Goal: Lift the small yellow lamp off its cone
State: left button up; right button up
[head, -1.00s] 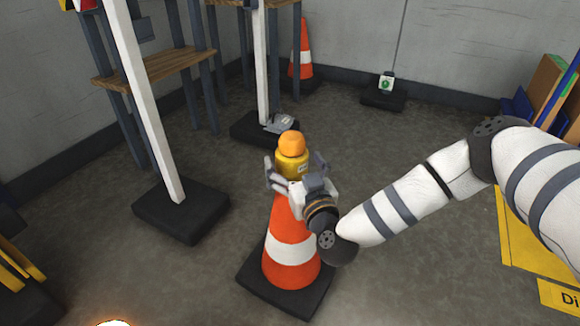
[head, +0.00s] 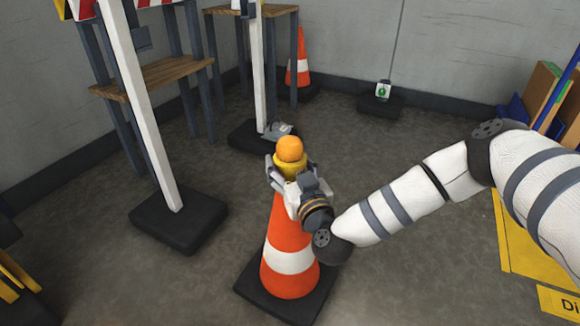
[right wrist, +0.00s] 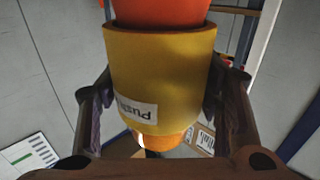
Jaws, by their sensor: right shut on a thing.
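The small yellow lamp (head: 289,149), with a rounded orange top and a yellow collar, sits upright on the tip of an orange and white cone (head: 285,235). My right gripper (head: 290,172) comes in from the right and is shut on the lamp's yellow collar. In the right wrist view, which is upside down, the lamp (right wrist: 165,70) with its "Push" label lies between the two fingers. The cone's red tip (right wrist: 160,12) meets the collar there, with no clear gap. The cone's black base is on the floor. My left gripper is not in view.
White posts on black bases (head: 178,222) stand to the left and behind the cone. Wooden shelves (head: 150,78) are at the back left. Another cone (head: 299,62) stands by the wall. Yellow signs (head: 530,250) lie at the right. The floor between is mostly clear.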

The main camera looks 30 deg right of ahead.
notch_tip(320, 180, up, 3)
jog(key=shift+f+p, duration=0.1)
jog(key=shift+p, duration=0.35)
pick_arm(q)
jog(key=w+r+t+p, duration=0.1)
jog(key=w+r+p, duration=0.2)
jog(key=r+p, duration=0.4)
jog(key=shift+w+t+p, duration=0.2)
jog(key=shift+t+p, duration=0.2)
jog(key=shift+p, duration=0.15)
pick_arm(e)
jog(key=s+d+r, duration=0.3)
jog(key=s+r, duration=0.6)
jog(key=s, duration=0.4)
jog(key=shift+s+r, duration=0.15)
jog(key=shift+s, duration=0.2)
